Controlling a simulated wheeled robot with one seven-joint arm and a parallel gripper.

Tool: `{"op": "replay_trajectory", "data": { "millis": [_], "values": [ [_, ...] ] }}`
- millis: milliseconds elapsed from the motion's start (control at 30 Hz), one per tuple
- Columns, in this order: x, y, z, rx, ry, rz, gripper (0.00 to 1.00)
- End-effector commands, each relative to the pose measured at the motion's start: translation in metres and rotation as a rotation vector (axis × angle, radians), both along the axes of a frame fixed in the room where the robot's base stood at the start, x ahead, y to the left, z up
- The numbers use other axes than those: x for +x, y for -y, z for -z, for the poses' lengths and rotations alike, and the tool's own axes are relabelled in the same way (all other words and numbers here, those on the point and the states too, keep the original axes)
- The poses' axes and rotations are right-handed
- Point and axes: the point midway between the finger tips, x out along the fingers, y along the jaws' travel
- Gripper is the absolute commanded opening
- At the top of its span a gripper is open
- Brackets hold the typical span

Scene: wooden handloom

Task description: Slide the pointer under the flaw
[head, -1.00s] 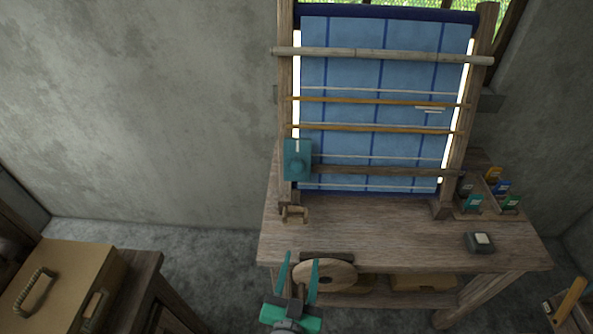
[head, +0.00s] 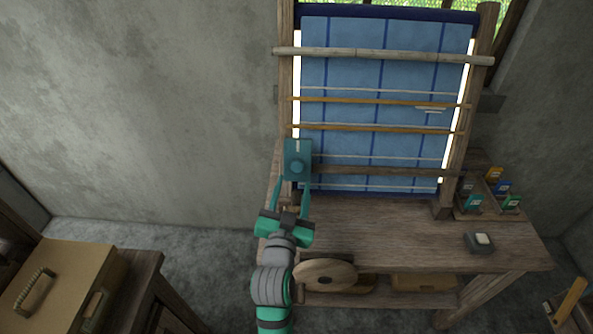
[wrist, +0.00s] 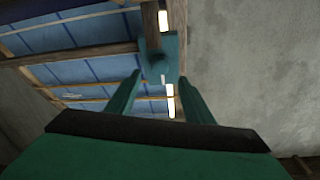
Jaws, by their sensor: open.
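The pointer is a teal block (head: 298,150) with a round knob, at the left end of a dark wooden rail (head: 390,173) across the loom. A white mark tops its face. The flaw, short pale dashes (head: 432,109) in the blue cloth, lies far right of the pointer and higher up. My gripper (head: 292,183) is open, its fingers just below the pointer's knob. In the wrist view, the pointer (wrist: 161,43) shows ahead, between and beyond the fingertips (wrist: 160,80). No contact is clear.
The loom's left post (head: 285,70) stands beside the pointer. Thin orange rods (head: 380,128) cross the cloth above the rail. On the right of the bench (head: 380,235) are coloured cards (head: 493,175) and a small dark box (head: 479,243). The rail right of the pointer looks clear.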

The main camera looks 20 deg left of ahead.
Motion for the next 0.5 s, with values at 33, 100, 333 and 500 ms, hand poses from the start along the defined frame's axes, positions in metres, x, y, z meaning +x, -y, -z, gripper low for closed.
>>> {"op": "replay_trajectory", "data": {
  "millis": [33, 100, 333, 500],
  "values": [
    [0.010, -0.001, -0.001, -0.001, 0.002, 0.000, 0.47],
    [0.021, -0.003, -0.001, -0.002, 0.002, 0.001, 0.47],
    [0.053, -0.009, -0.001, -0.001, 0.002, 0.001, 0.47],
    [0.065, -0.012, -0.001, -0.001, 0.002, 0.000, 0.47]
  ]
}}
